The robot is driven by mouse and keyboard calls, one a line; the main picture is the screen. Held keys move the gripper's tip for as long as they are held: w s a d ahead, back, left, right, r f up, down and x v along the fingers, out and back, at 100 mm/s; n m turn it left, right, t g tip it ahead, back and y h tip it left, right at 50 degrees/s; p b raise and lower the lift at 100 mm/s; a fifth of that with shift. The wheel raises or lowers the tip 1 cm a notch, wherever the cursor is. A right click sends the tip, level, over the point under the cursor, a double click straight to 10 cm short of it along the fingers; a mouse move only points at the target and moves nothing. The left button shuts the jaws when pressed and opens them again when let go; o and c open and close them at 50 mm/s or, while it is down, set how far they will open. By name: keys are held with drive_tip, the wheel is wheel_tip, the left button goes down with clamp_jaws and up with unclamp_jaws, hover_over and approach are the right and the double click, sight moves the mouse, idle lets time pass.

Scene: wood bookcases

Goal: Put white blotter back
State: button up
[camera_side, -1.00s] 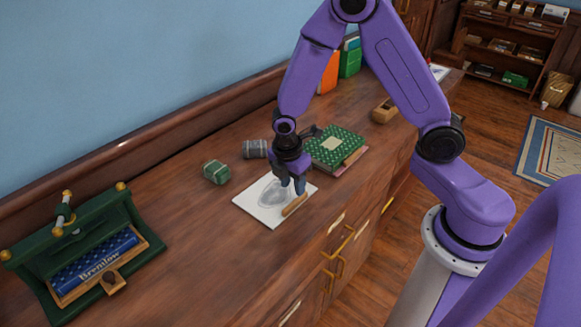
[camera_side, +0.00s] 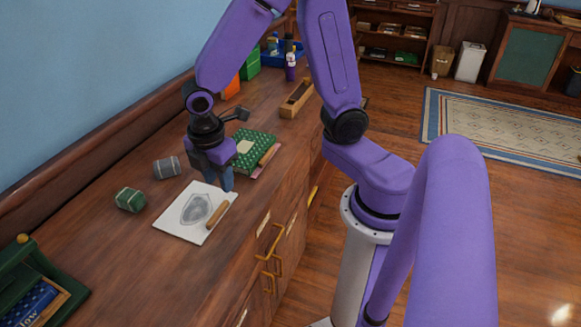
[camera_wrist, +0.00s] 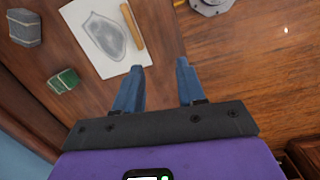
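A white sheet (camera_side: 172,222), which may be the white blotter, lies flat on the wooden counter with a grey shield-like drawing on it. A short tan stick (camera_side: 217,215) lies along its right side. In the wrist view the sheet (camera_wrist: 80,20) is at the upper left, with the stick (camera_wrist: 132,28) on its right edge. My gripper (camera_side: 217,181) is over the sheet's far right corner in the side view. In the wrist view my gripper (camera_wrist: 161,72) is open, with bare wood between its blue fingers. I cannot tell its exact height.
A green box (camera_side: 130,200) and a grey one (camera_side: 167,167) lie left of the sheet. A green book (camera_side: 258,143) lies beyond my gripper. A wooden tray (camera_side: 297,102) and blue tray (camera_side: 292,50) stand farther back. A green stand (camera_side: 12,268) is cut off at lower left.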

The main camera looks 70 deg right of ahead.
drive_tip(key=s+r+m, duration=0.1)
drive_tip(key=s+r, duration=0.2)
drive_tip(key=s, duration=0.5)
drive_tip(key=s+d+r+m+y, duration=0.1)
drive_tip(key=s+r+m, duration=0.1)
drive_tip(key=s, duration=0.7)
drive_tip(key=shift+s+d+r+m+y, duration=0.15)
drive_tip(key=shift+d+r+m+y, duration=0.15)
drive_tip(key=shift+r, duration=0.4)
